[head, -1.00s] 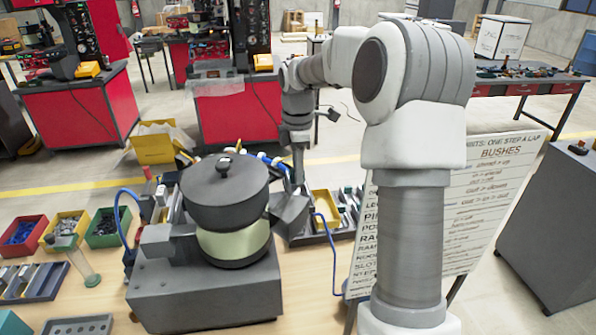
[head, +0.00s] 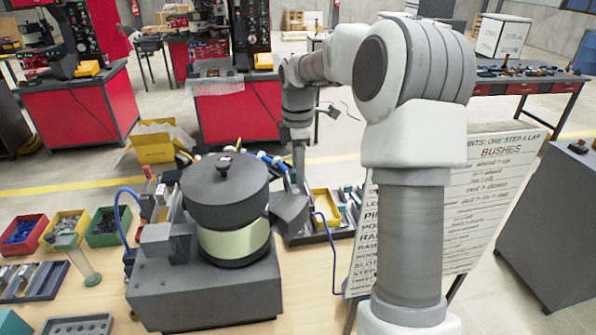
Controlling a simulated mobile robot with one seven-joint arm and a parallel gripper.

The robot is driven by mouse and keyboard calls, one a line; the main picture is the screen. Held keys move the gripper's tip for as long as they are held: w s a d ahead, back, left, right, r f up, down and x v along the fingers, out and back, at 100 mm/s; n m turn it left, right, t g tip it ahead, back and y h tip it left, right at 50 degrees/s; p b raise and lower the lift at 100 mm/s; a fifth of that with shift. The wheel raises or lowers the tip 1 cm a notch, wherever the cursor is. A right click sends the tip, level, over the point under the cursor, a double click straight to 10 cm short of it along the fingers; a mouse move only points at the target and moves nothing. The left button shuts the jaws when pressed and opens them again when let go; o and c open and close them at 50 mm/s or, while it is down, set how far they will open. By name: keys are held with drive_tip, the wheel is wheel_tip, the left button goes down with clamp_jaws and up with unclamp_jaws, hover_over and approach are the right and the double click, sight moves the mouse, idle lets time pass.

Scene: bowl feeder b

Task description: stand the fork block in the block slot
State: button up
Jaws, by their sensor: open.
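My gripper (head: 299,165) points down behind the bowl feeder (head: 225,190), at its right. Its fingertips are hidden by the feeder's grey side part, so I cannot see what lies between or under them. I cannot pick out the fork block or the block slot for certain. A dark tray (head: 322,236) with small parts stands behind and right of the feeder, close to my gripper and partly hidden. Another compartment tray (head: 45,290) with several grey pieces lies at the left edge; I cannot tell whether the fork block is among them.
Red (head: 20,243), yellow (head: 50,242) and green (head: 92,236) bins stand at the left. A grey plate with holes (head: 80,325) lies at the front left. A printed board (head: 490,190) stands at the right behind my arm. Bare wooden tabletop (head: 310,295) is free right of the feeder.

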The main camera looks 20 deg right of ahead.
wheel_tip(320, 180, up, 11)
drive_tip(key=shift+r, duration=0.15)
idle(0.5)
